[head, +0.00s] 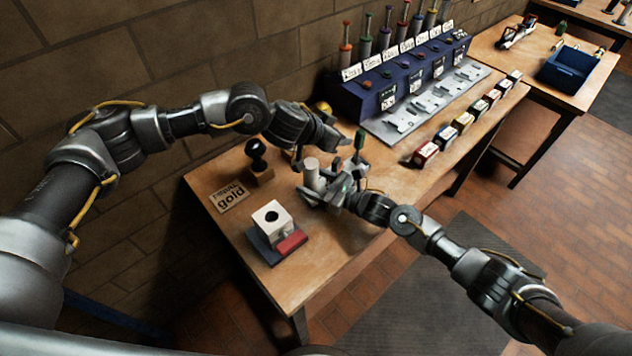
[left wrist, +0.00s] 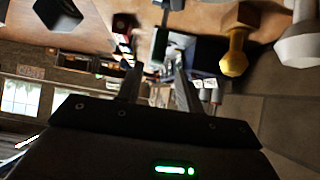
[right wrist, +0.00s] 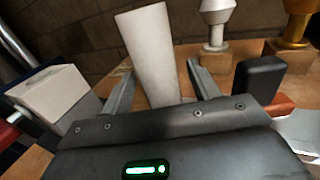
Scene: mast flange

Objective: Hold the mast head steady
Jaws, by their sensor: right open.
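A pale upright cylinder (head: 312,174), which looks like the mast part, stands on the near bench. In the right wrist view the cylinder (right wrist: 152,50) rises between the spread fingers of my right gripper (right wrist: 160,78), with gaps on both sides. My right gripper (head: 324,190) is open beside its lower part in the head view. I cannot make out a separate mast head. My left gripper (head: 338,144) is above and behind the cylinder. Its fingers (left wrist: 158,76) are apart in the left wrist view. A dark-green-handled tool (head: 359,140) stands beyond them. The cylinder's base is hidden.
A white block with a hole (head: 272,217) sits at the near bench end beside a red block (head: 291,243). A blue rack (head: 362,100) and several small boxes (head: 446,137) lie farther right.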

